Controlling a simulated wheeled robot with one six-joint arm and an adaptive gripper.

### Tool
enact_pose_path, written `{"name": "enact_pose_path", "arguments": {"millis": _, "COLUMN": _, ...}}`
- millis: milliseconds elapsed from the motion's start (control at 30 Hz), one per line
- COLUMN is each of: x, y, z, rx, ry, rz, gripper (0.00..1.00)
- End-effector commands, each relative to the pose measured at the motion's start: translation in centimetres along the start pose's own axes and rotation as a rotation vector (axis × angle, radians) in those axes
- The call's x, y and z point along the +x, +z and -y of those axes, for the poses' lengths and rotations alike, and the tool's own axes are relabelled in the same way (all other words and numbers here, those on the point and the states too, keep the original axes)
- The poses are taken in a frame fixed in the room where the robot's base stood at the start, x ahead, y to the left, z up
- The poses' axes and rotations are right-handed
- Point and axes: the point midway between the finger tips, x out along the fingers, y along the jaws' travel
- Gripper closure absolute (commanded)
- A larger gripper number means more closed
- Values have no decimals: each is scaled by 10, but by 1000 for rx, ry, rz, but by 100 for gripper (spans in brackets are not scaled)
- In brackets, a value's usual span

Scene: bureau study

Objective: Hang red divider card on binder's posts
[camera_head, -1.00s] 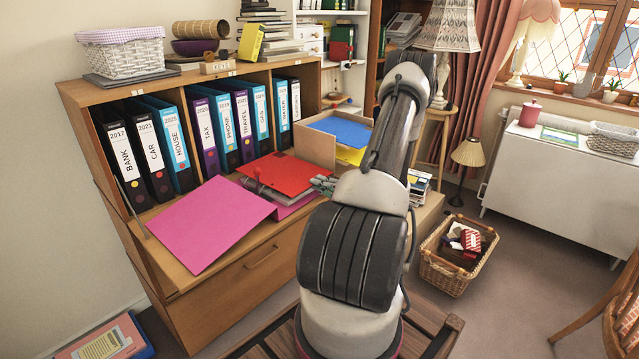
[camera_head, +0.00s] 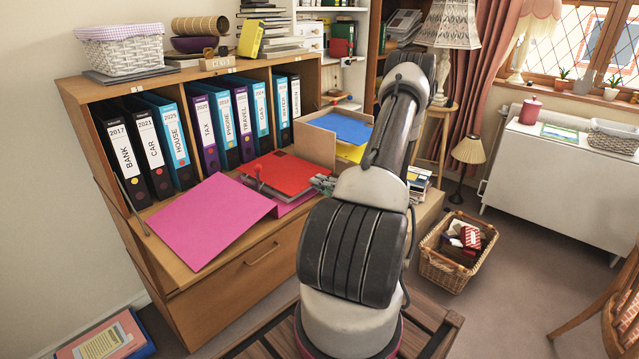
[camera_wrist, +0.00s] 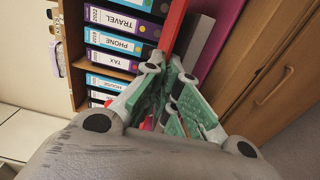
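The red divider card (camera_head: 290,175) lies over the right part of the open pink binder (camera_head: 208,222). The binder's cover spreads to the left on the bureau's desk surface. A thin metal lever with a red knob (camera_head: 258,168) stands at the card's left edge; the posts cannot be made out. My gripper (camera_head: 325,184) is at the card's right edge. In the wrist view the card (camera_wrist: 175,25) shows edge-on as a red strip running between the green-padded fingers of my gripper (camera_wrist: 170,75), which look closed on it.
Labelled binders (camera_head: 170,140) stand in the compartments behind. An open cardboard box (camera_head: 315,145) with blue and yellow sheets (camera_head: 343,127) is just behind my gripper. A wicker basket (camera_head: 455,260) stands on the floor at right.

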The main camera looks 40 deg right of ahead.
Motion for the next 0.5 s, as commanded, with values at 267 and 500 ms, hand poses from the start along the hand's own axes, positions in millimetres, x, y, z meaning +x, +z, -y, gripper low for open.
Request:
{"name": "enact_pose_path", "arguments": {"millis": 267, "x": 0, "y": 0, "z": 3, "rx": 0, "ry": 0, "rz": 0, "gripper": 100}}
{"name": "enact_pose_path", "arguments": {"millis": 500, "x": 0, "y": 0, "z": 4, "rx": 0, "ry": 0, "rz": 0, "gripper": 100}}
